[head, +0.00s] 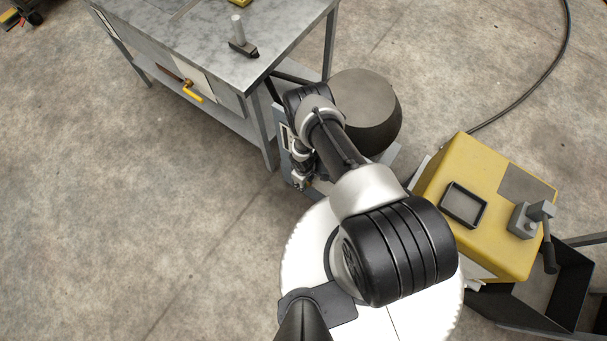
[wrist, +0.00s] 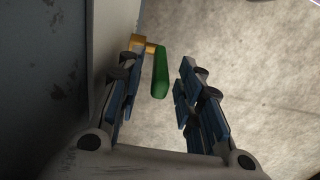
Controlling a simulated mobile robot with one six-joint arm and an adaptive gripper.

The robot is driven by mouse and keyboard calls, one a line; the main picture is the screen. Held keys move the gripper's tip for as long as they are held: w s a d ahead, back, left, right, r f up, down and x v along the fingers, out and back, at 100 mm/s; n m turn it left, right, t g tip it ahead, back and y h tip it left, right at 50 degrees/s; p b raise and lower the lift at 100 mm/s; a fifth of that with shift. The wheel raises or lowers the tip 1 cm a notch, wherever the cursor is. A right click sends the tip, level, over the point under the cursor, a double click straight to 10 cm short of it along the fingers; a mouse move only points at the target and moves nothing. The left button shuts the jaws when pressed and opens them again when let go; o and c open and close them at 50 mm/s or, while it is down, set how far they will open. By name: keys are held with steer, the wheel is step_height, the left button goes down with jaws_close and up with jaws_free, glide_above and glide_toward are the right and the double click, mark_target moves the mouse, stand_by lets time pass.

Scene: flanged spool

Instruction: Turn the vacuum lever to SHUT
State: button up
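A green lever handle (wrist: 160,74) on a brass-coloured valve fitting (wrist: 142,42) shows in the wrist view, beside a pale upright panel. I take it for the vacuum lever, though no label is readable. The handle points toward my gripper's palm. My gripper (wrist: 161,55) is open. In the picture the handle lies between its two fingers with gaps on both sides, and I see no clear contact. The left fingertip is close to the fitting. The depth between fingers and handle is hard to tell. In the head view my arm covers this area and the green handle is not visible.
A grey metal workbench (head: 185,40) stands at the upper left, with a yellow handle (head: 193,93) on its front. A dark round drum (head: 365,105) is beside my arm. A yellow box (head: 470,220) with a black lever (head: 548,252) is at right. The left floor is clear.

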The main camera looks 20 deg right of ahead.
steer(key=shift+f+b, duration=0.4)
steer(key=shift+f, duration=0.35)
steer(key=shift+c, duration=0.5)
jaws_close()
